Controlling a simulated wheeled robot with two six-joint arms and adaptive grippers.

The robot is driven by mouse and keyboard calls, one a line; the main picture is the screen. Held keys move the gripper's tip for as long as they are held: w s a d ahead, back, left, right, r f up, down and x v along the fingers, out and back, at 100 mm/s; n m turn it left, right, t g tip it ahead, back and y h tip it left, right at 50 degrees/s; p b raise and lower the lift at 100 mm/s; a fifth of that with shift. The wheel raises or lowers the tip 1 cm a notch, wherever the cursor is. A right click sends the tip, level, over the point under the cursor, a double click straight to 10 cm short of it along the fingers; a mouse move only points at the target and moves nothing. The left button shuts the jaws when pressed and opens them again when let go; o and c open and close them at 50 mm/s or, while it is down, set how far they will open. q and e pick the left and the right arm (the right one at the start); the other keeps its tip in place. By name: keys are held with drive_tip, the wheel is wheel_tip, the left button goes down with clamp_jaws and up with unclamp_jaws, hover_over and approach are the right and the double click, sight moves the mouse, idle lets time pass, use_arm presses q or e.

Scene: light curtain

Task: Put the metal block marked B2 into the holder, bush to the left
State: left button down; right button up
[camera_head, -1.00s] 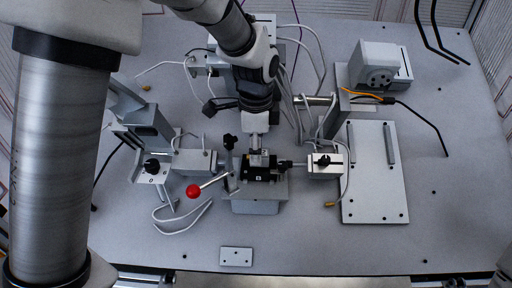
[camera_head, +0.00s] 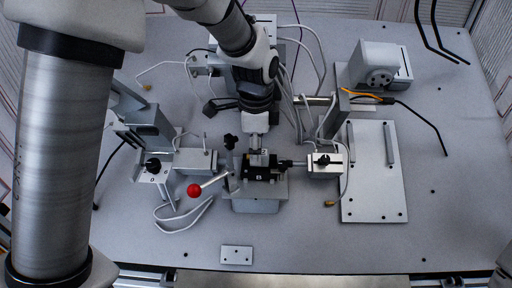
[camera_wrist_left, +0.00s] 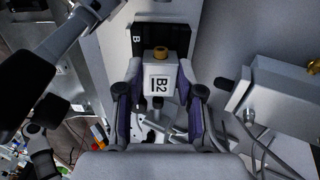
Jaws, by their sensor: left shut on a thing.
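My left gripper (camera_head: 258,147) is shut on the metal block marked B2 (camera_wrist_left: 160,82), which sits between its two fingers in the left wrist view. A yellow-orange bush (camera_wrist_left: 160,53) shows at the block's end nearest the top of that view. The holder (camera_head: 258,173) is black and marked B, and stands on a grey base at mid-table; part of it shows in the wrist view (camera_wrist_left: 137,38). In the head view the block is small, partly hidden by the gripper, right over or against the holder; contact cannot be told. My right gripper is out of view.
A lever with a red knob (camera_head: 194,190) reaches left from the holder. A clamp unit (camera_head: 324,165) stands close on its right, another block unit (camera_head: 195,161) on its left. Loose cables lie around. A flat plate (camera_head: 372,190) lies at right; the front table is mostly clear.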

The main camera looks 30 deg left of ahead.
use_arm(q)
drive_tip(key=shift+f+b, duration=0.4)
drive_tip(key=shift+f, duration=0.5)
idle(0.6)
drive_tip(key=c, duration=0.7)
unclamp_jaws()
drive_tip(key=shift+o, duration=0.2)
drive_tip(key=shift+r+p, duration=2.8)
drive_tip(key=shift+p, duration=0.05)
drive_tip(key=shift+f, duration=0.1)
